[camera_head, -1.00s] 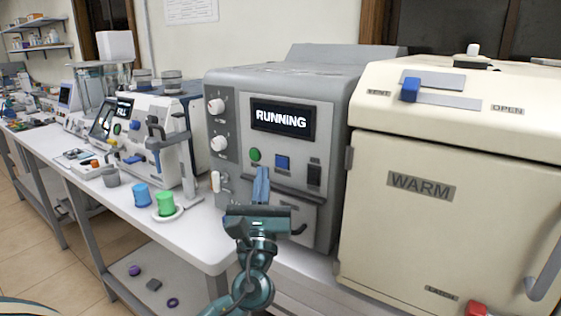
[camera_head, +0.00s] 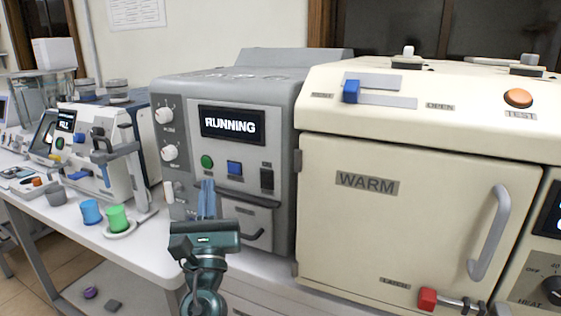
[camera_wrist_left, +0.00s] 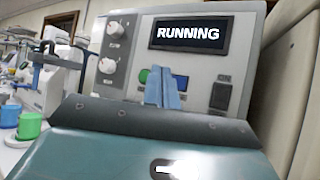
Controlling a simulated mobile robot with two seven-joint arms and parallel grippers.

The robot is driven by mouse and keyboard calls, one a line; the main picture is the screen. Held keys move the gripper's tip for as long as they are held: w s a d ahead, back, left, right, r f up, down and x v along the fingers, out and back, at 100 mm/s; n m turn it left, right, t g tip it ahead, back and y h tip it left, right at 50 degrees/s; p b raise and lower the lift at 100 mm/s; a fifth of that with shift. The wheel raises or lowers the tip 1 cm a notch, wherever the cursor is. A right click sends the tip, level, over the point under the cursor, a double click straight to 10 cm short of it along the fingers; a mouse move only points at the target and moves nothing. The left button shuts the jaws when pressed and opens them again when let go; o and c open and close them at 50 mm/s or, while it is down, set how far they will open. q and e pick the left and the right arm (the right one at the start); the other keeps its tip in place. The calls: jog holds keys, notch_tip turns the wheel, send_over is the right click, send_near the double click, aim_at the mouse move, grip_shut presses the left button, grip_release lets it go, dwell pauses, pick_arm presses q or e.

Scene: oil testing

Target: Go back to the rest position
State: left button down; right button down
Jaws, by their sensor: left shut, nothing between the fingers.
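My left gripper (camera_head: 207,200) is in front of the grey machine (camera_head: 180,120), whose display (camera_head: 229,124) reads "RUNNING". Its two blue fingers are together and hold nothing. In the left wrist view, the closed fingers (camera_wrist_left: 162,90) point toward the machine's panel, overlapping the area by the green button (camera_wrist_left: 143,76) and blue button (camera_wrist_left: 180,82). I cannot tell from the views exactly how far the fingertips are from the panel. My right gripper is not in view.
A cream cabinet marked "WARM" (camera_head: 400,210) with a vertical handle (camera_head: 489,233) and red-tipped latch (camera_head: 427,299) stands at right. A blue cup (camera_head: 91,212) and green cup (camera_head: 117,218) stand on the white bench at left. Another white machine (camera_head: 95,150) is behind them.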

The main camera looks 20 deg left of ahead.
pick_arm(q)
jog(key=s+d+f+n+g+h+p, duration=0.1)
jog(key=d+f+n+g+h+p, duration=0.25)
jog(key=f, duration=0.65)
jog(key=s+d+f+n+g+h, duration=0.1)
jog(key=d+f+n+g+h, duration=0.15)
jog(key=f+n+h, duration=0.55)
jog(key=s+d+f+n+g+h+p, duration=0.1)
jog(key=s+d+f+n+g, duration=0.2)
jog(key=s+d+f+n, duration=0.2)
jog(key=s+d+f+n+g+h+p, duration=0.2)
jog(key=s+d+f+n, duration=0.2)
jog(key=s+f+n, duration=0.4)
jog(key=s+n, duration=0.2)
jog(key=n, duration=0.1)
jog(key=shift+d+g, duration=0.35)
jog(key=shift+g, duration=0.05)
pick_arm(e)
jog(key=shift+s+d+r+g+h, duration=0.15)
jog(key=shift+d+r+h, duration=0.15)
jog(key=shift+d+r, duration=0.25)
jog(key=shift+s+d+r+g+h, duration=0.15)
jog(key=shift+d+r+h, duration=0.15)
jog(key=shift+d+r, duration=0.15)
pick_arm(q)
jog(key=shift+s+f, duration=0.1)
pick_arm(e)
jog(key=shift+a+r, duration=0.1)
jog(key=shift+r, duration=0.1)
